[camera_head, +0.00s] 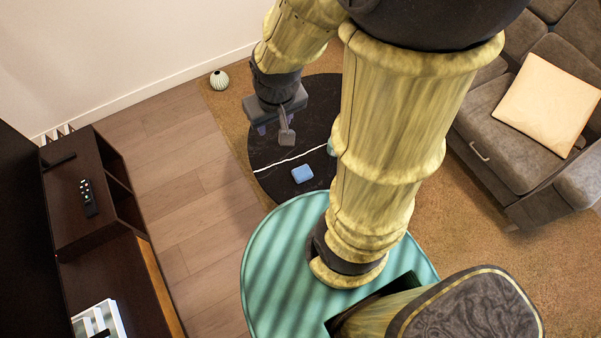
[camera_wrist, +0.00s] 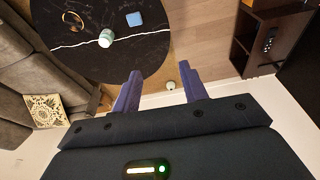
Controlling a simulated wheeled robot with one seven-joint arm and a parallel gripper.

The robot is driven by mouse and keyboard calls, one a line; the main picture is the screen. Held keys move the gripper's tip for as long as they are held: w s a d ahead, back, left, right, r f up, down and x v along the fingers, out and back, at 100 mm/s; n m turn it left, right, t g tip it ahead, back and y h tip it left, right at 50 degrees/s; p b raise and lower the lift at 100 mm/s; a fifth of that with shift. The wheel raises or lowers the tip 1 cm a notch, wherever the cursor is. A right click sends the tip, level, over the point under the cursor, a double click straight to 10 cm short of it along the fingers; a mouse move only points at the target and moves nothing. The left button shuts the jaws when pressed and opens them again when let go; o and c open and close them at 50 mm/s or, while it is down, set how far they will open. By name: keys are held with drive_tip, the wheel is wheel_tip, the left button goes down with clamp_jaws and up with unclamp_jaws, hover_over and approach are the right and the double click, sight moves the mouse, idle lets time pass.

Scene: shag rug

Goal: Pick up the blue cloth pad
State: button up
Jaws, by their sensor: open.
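The blue cloth pad (camera_head: 302,173) is a small light-blue rounded block lying flat on the round black table (camera_head: 275,185) with a white vein. In the wrist view the pad (camera_wrist: 134,19) lies near the top, on the black tabletop (camera_wrist: 75,70) towards its right edge. My gripper (camera_wrist: 162,80) shows two purple fingers spread apart with nothing between them. In the head view my gripper (camera_head: 272,128) hangs over the far part of the table, beyond the pad and apart from it.
A pale green jar (camera_wrist: 106,38) and a gold ring-shaped object (camera_wrist: 73,20) share the tabletop. A ribbed vase (camera_head: 219,80) stands by the wall. A grey sofa (camera_head: 505,95) is at right and a dark cabinet (camera_head: 90,190) at left. Wood floor (camera_head: 185,170) between is clear.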

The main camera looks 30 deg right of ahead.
drive_tip(key=o, duration=0.3)
drive_tip(key=shift+s+d+f, duration=0.2)
drive_tip(key=shift+s+d, duration=0.2)
drive_tip(key=shift+d, duration=0.05)
drive_tip(key=o, duration=0.7)
drive_tip(key=f+b, duration=0.1)
drive_tip(key=w+f+b, duration=0.1)
drive_tip(key=d+f+b, duration=0.1)
drive_tip(key=shift+w+f, duration=0.35)
drive_tip(key=shift+f, duration=0.05)
drive_tip(key=g+b, duration=0.3)
drive_tip(key=b, duration=1.9)
hover_over(303, 174)
wheel_tip(303, 174, down, 37)
drive_tip(key=shift+d+r+p, duration=0.1)
drive_tip(key=shift+r+p, duration=0.15)
drive_tip(key=shift+p, duration=0.05)
drive_tip(key=shift+f, duration=0.1)
wheel_tip(303, 174, down, 12)
drive_tip(key=b, duration=0.3)
